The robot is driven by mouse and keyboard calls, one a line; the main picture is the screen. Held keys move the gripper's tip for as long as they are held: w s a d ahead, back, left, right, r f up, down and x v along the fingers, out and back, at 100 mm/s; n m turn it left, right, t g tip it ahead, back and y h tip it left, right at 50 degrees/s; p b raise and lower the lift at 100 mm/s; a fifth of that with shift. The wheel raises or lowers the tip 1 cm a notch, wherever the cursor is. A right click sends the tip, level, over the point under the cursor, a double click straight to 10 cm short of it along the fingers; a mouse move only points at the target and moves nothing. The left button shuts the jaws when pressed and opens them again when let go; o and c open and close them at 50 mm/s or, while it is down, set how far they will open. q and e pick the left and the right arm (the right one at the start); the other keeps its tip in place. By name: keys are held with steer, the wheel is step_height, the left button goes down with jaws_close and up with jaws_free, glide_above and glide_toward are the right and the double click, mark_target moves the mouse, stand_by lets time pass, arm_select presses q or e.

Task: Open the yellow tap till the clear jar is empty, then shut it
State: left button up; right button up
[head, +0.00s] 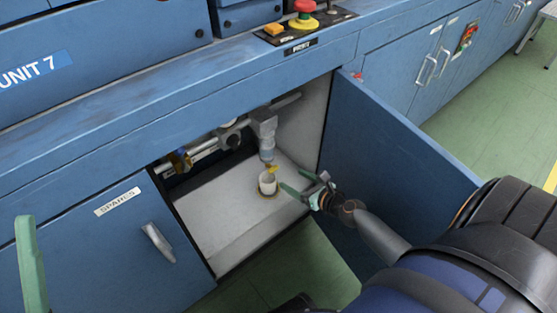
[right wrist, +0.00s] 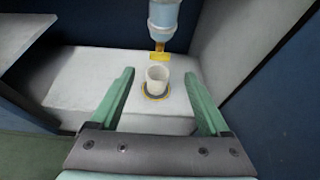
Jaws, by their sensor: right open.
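The clear jar (head: 267,152) hangs under a grey fitting inside the open cabinet. In the right wrist view the jar (right wrist: 163,17) looks pale blue; its liquid level cannot be made out. The yellow tap (right wrist: 160,54) sits at its lower end and also shows in the head view (head: 271,169). A white cup (right wrist: 158,77) stands upright below the tap on a yellow-ringed spot. My right gripper (head: 297,181) is open and empty, in front of the cup and apart from the tap. One green finger of my left gripper (head: 30,265) shows at the left edge.
The open blue door (head: 385,160) stands right of my right gripper. The white cabinet floor (head: 215,205) is clear around the cup. Pipes and a gauge (head: 230,138) run behind. A red stop button (head: 304,8) is on the ledge above.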

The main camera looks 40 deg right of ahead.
mark_target(274, 169)
steer(key=b+x, duration=0.3)
steer(key=x, duration=0.6)
steer(key=shift+f, duration=0.1)
jaws_close()
stand_by(0.4)
